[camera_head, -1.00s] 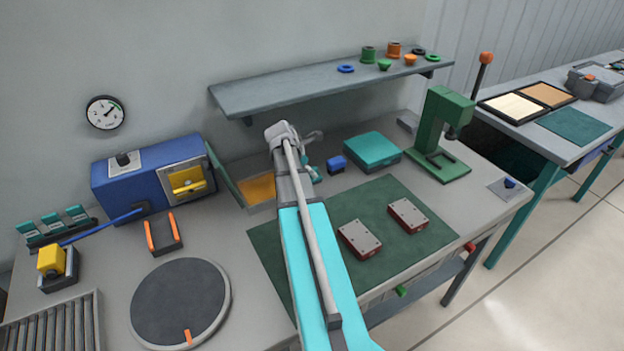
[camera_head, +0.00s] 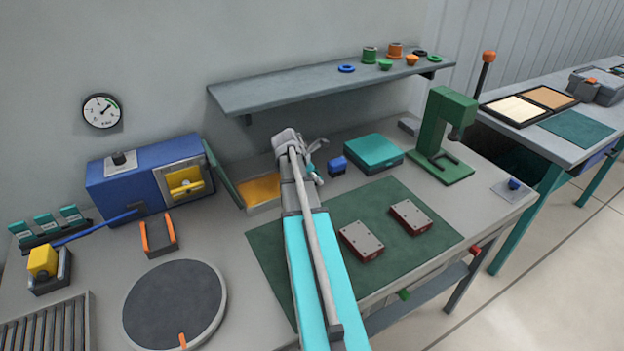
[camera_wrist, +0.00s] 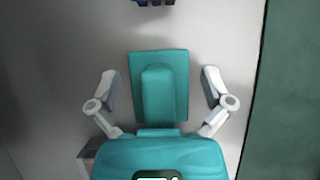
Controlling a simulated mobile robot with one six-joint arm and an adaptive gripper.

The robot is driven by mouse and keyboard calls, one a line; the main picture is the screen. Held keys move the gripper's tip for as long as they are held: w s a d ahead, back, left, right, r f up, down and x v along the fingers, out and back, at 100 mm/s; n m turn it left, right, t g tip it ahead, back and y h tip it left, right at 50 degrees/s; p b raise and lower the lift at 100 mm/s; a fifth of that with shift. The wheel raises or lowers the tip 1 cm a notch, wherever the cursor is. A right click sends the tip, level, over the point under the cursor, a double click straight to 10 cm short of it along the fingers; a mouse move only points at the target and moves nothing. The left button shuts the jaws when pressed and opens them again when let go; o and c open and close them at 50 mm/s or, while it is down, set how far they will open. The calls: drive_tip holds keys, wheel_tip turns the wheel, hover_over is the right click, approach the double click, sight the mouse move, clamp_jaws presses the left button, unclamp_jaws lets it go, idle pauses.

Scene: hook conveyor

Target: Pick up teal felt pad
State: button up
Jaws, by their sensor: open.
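The teal felt pad (camera_wrist: 179,98) shows in the wrist view as a flat teal rectangle with a raised teal block along its middle. It lies on the pale grey bench top. My gripper (camera_wrist: 159,84) is open, with one grey finger apart from each long side of the pad. The pad is between the fingers in the picture, and I cannot tell the height gap. In the head view my gripper (camera_head: 315,160) is behind the end of my arm, near a small blue block, and the pad is mostly hidden there.
A small blue block (camera_head: 337,164) and a teal box (camera_head: 373,150) stand right of my gripper. A yellow-lined tray (camera_head: 262,190) is to the left. A green mat (camera_head: 395,250) with two grey-red blocks lies in front. A shelf (camera_head: 320,85) hangs above the back.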

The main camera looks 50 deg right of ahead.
drive_tip(key=c, duration=1.1)
drive_tip(key=shift+r, duration=0.2)
wheel_tip(320, 180, up, 3)
drive_tip(key=p, duration=0.3)
drive_tip(key=shift+f, duration=0.1)
drive_tip(key=s+a+r+p, duration=0.4)
drive_tip(key=a+r+p, duration=0.1)
drive_tip(key=s+a+r+p, duration=0.4)
drive_tip(key=s+a+p, duration=0.1)
drive_tip(key=shift+s+a+r, duration=0.2)
drive_tip(key=shift+r, duration=0.2)
